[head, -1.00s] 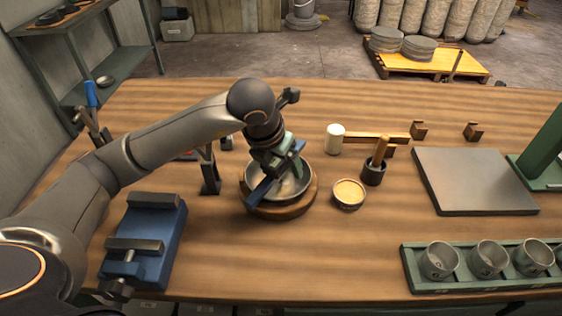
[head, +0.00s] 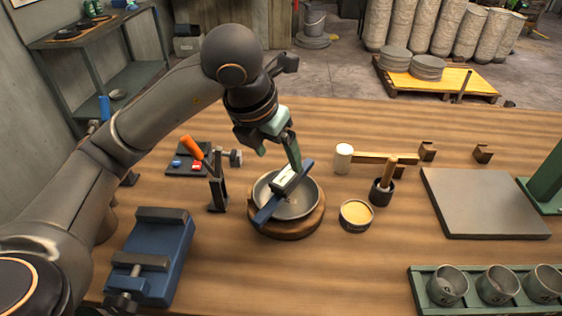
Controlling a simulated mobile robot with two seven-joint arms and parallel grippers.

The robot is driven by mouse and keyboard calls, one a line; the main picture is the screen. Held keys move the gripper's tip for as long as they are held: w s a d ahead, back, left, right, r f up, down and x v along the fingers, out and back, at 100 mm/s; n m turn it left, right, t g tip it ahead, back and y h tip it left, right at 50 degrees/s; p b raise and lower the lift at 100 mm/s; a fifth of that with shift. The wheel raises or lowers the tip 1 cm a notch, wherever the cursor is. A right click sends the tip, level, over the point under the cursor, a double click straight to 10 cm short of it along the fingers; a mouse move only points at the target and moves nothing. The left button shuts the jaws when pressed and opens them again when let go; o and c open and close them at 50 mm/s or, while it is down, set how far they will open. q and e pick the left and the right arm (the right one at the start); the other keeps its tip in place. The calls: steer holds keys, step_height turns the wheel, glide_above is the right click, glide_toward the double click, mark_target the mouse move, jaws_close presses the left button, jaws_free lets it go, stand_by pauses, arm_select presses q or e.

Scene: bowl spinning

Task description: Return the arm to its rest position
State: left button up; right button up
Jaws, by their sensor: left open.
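My left gripper (head: 278,160) is open and empty, just above and behind the metal bowl (head: 300,207). Its right fingertip comes close to a blue bar tool (head: 268,210) with a pale block at its middle; whether they touch I cannot tell. The blue bar lies slantwise across the bowl. The bowl sits on a round wooden base (head: 287,232) on the workbench. My left arm reaches in from the left, bent high over the bench. My right gripper is not in view.
A black stand (head: 217,190) is left of the bowl, with a blue vise (head: 152,255) nearer the front. Right are a round tin (head: 356,215), a dark cup (head: 381,192), a mallet (head: 385,158), a grey slab (head: 485,203) and a green cup rack (head: 418,290).

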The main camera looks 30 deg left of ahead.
arm_select(q)
steer(key=shift+r, duration=0.2)
stand_by(0.4)
